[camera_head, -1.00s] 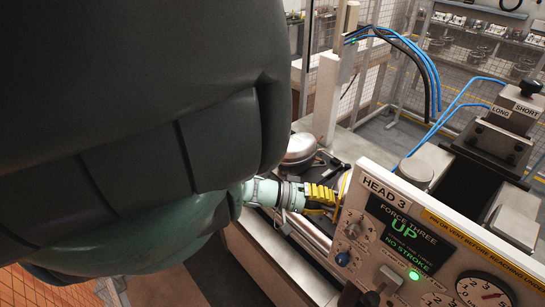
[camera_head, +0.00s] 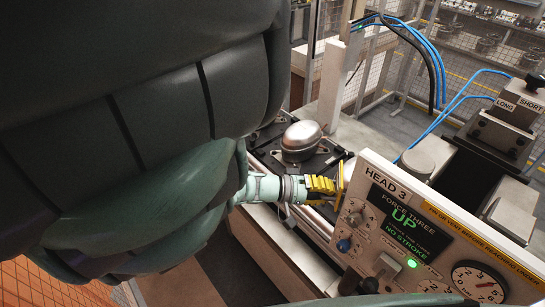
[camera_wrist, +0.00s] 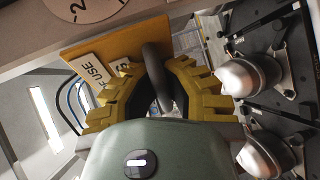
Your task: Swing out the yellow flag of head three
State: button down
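The head three panel (camera_head: 459,239) stands at the right in the head view, marked HEAD 3, with a screen reading FORCE THREE, UP, NO STROKE and a lit green lamp. The yellow flag (camera_head: 347,178) shows edge-on at the panel's left end. In the wrist view it is an orange-yellow plate (camera_wrist: 111,46) with a white label, partly readable as "FUSE". The head view shows my gripper (camera_head: 335,186) beside the flag.
A silver domed compressor (camera_head: 301,140) sits on a dark plate left of the panel. Two silver domed parts (camera_wrist: 248,75) lie close to the right finger in the wrist view. A white post (camera_head: 335,85), blue hoses (camera_head: 432,65) and mesh fencing stand behind.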

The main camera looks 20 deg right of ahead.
jog(key=shift+w+a+r+t, duration=0.15)
jog(key=shift+r+t, duration=0.05)
jog(key=shift+t, duration=0.1)
jog(key=c, duration=1.7)
grip_release()
jog(key=shift+w+a+f+n, duration=0.1)
jog(key=shift+n, duration=0.2)
jog(key=shift+o, duration=0.6)
jog(key=shift+w, duration=0.15)
jog(key=o, duration=0.6)
jog(key=shift+f, duration=0.1)
jog(key=shift+c, duration=0.2)
jog(key=shift+a, duration=0.15)
jog(key=v, duration=1.2)
jog(key=shift+o, duration=0.2)
